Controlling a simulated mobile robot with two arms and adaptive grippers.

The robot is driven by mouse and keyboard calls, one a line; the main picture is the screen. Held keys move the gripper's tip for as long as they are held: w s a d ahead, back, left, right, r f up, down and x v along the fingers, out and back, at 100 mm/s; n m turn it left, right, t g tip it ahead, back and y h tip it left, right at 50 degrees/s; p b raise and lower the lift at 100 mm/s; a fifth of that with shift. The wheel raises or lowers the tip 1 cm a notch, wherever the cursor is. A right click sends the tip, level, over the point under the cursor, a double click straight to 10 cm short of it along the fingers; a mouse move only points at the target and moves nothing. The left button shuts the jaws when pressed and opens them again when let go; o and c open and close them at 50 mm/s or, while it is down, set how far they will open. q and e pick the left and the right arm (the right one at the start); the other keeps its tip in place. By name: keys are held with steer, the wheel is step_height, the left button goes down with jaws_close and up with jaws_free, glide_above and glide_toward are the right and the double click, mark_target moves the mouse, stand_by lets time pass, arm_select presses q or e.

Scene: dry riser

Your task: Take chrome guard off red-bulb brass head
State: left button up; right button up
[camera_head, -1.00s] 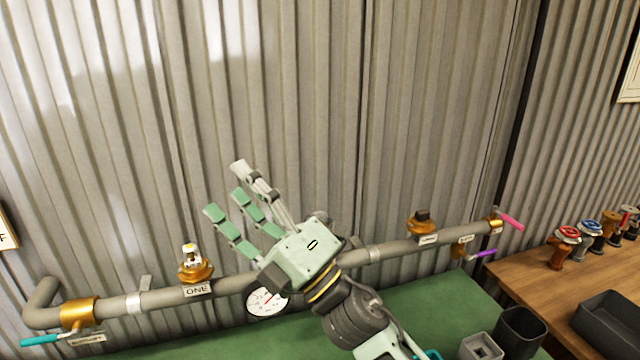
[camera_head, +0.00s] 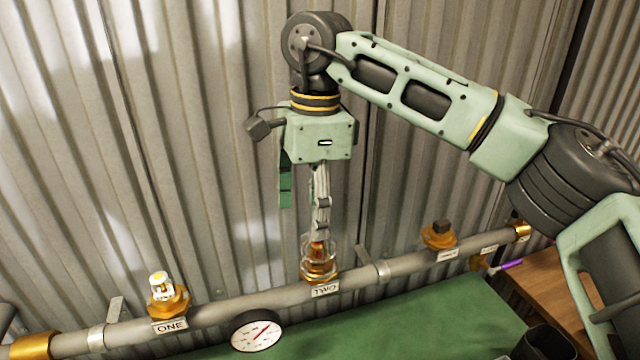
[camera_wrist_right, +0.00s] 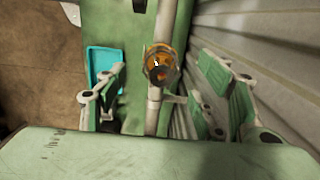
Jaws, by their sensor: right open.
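The red-bulb brass head (camera_head: 319,268) stands on the pipe above the label TWO. Pale, shiny lines of the chrome guard (camera_head: 333,252) show around its red bulb, partly hidden by a finger. My right gripper (camera_head: 305,218) is open and points down from above, its fingers close over the head. In the right wrist view the brass head (camera_wrist_right: 160,62) lies between the spread fingers of the right gripper (camera_wrist_right: 160,78). I cannot tell whether a finger touches the guard. My left gripper is not in view.
A brass head with a yellow-white bulb (camera_head: 163,290) stands at label ONE, left. A dark-topped brass head (camera_head: 439,235) is to the right. A round gauge (camera_head: 257,332) hangs below the pipe (camera_head: 225,308). Corrugated wall (camera_head: 200,130) is close behind. A green surface (camera_head: 420,325) lies in front.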

steer(key=shift+w+d+f+h+p, duration=0.1)
steer(key=shift+w+d+h+p, duration=0.1)
steer(key=shift+d, duration=0.2)
steer(key=shift+w+d+f+h+p, duration=0.1)
steer(key=shift+d+h, duration=0.1)
steer(key=shift+d, duration=0.2)
step_height(320, 180, down, 6)
steer(key=shift+r+p, duration=0.25)
steer(key=shift+p, duration=0.55)
steer(key=shift+s+f, duration=0.1)
steer(key=shift+f, duration=0.25)
steer(key=shift+c, duration=0.5)
steer(key=c, duration=0.9)
steer(key=o, duration=0.5)
steer(key=shift+c, duration=0.2)
steer(key=c, duration=0.6)
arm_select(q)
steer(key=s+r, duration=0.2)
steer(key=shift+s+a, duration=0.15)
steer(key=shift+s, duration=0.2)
arm_select(e)
steer(key=shift+c, duration=0.2)
